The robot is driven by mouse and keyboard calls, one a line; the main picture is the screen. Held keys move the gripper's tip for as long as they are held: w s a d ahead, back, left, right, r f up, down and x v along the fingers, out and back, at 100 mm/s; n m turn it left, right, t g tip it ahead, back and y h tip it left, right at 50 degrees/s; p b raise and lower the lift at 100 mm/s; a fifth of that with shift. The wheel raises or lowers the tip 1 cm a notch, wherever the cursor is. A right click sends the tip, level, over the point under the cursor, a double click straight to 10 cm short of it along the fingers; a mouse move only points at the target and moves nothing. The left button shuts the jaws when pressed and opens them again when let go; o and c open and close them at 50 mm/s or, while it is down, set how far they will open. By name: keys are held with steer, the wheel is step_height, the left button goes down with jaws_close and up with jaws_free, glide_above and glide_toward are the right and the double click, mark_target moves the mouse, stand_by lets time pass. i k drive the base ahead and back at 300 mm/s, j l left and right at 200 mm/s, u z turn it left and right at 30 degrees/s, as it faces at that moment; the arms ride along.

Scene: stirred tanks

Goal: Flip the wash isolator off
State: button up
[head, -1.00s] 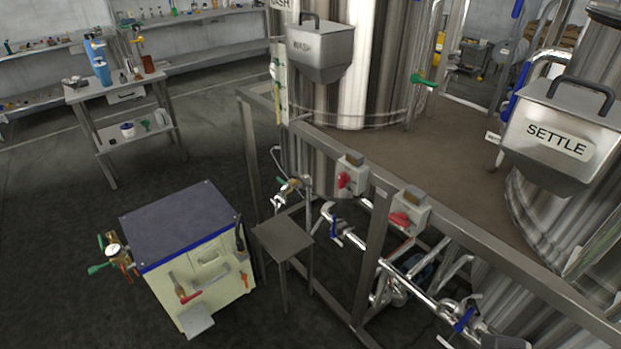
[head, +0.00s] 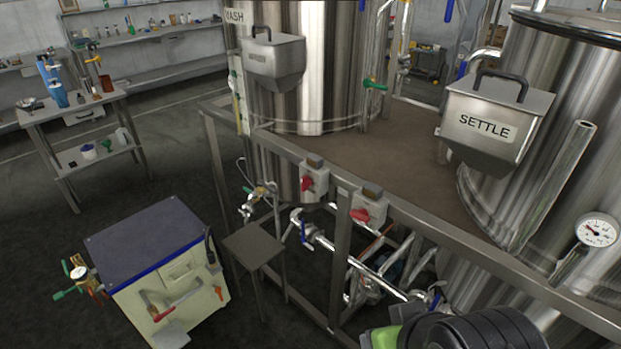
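Two grey isolator boxes with red rotary handles sit on the platform's front rail. The left isolator (head: 314,182) is nearer the tank marked WASH; its red handle (head: 307,184) looks roughly upright. The right isolator (head: 370,204) has a red handle (head: 360,215) that looks turned more sideways. The small plates on top are not readable, so I cannot confirm which one is wash. A black rounded part of my arm, with green and grey pieces at its left, shows at the bottom edge, below and right of both isolators. My gripper's fingers cannot be made out.
The WASH tank (head: 313,90) and its hopper (head: 274,60) stand behind the rail, the SETTLE hopper (head: 497,115) at right. A small stool (head: 254,245) and a cream cabinet (head: 150,260) stand in front at left. Pipes (head: 340,250) run below the rail.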

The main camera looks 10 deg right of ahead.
mark_target(305, 181)
steer(key=i+j+u, duration=0.2)
steer(key=j, duration=0.15)
steer(key=i+j+u, duration=0.2)
steer(key=i+u, duration=0.5)
steer(key=i+l+u, duration=0.3)
steer(key=i+u, duration=0.2)
steer(key=i, duration=0.15)
